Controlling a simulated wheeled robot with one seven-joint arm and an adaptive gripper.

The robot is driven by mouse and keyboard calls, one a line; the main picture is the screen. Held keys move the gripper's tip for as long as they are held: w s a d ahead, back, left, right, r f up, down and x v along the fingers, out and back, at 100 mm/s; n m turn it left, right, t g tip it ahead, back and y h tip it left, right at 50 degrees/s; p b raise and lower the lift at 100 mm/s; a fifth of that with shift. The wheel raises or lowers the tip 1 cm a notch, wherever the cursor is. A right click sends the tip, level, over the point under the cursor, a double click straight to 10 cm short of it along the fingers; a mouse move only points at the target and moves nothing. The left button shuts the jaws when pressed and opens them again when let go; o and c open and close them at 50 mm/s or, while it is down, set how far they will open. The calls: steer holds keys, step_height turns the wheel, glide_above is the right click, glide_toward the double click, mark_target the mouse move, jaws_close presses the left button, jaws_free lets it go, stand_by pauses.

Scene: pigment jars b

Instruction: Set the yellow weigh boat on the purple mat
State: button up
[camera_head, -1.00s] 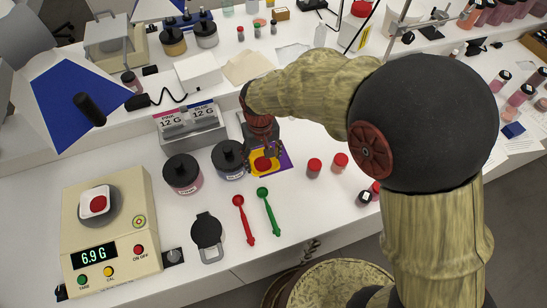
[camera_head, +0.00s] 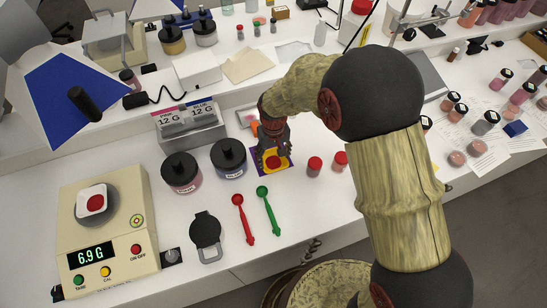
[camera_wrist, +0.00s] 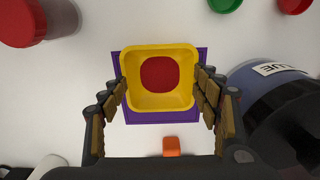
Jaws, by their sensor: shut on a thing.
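The yellow weigh boat (camera_wrist: 158,102), with a round patch of red pigment (camera_wrist: 160,76) inside, is between the fingers of my gripper (camera_wrist: 165,88) in the wrist view. The fingers are shut on its left and right sides. The purple mat (camera_wrist: 158,118) shows beneath the boat, with strips bare at the left, right and near edges. In the head view the boat (camera_head: 268,160) is over the mat (camera_head: 286,169), partly hidden by my gripper (camera_head: 276,150). I cannot tell whether the boat touches the mat.
A dark-lidded blue jar (camera_wrist: 295,110) stands close beside the gripper; a similar jar (camera_head: 181,172) is further left. Red-capped jars (camera_head: 314,165) stand to the right. Red (camera_head: 243,217) and green (camera_head: 268,210) spoons lie in front. A scale (camera_head: 105,230) reads 6.9 g.

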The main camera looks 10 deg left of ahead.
mark_target(274, 163)
steer(key=o, duration=0.9)
step_height(274, 163, up, 12)
steer(key=shift+r+p, duration=0.1)
steer(key=shift+p, duration=0.7)
steer(key=s+d+r+m+t, duration=0.1)
steer(key=s+d+r, duration=0.1)
steer(key=d+r, duration=0.6)
steer(key=s+d+r+m+t, duration=0.1)
steer(key=s+d+r, duration=0.3)
steer(key=s+d, duration=0.1)
steer(key=s+d+r+m+t, duration=0.1)
steer(key=s+d+r+t, duration=0.1)
steer(key=s+d+r, duration=0.2)
steer(key=s+d+r+m+t, duration=0.1)
steer(key=s+d+r+m, duration=0.1)
steer(key=s+d+r, duration=0.3)
steer(key=shift+s+d+t, duration=0.1)
steer(key=shift+s+d, duration=0.3)
steer(key=shift+s, duration=0.35)
steer(key=shift+s+d+t, duration=0.1)
steer(key=shift+s+d, duration=0.35)
steer(key=shift+s, duration=0.3)
steer(key=shift+s+d+t, duration=0.1)
steer(key=shift+s+d, duration=0.3)
steer(key=shift+s, duration=0.35)
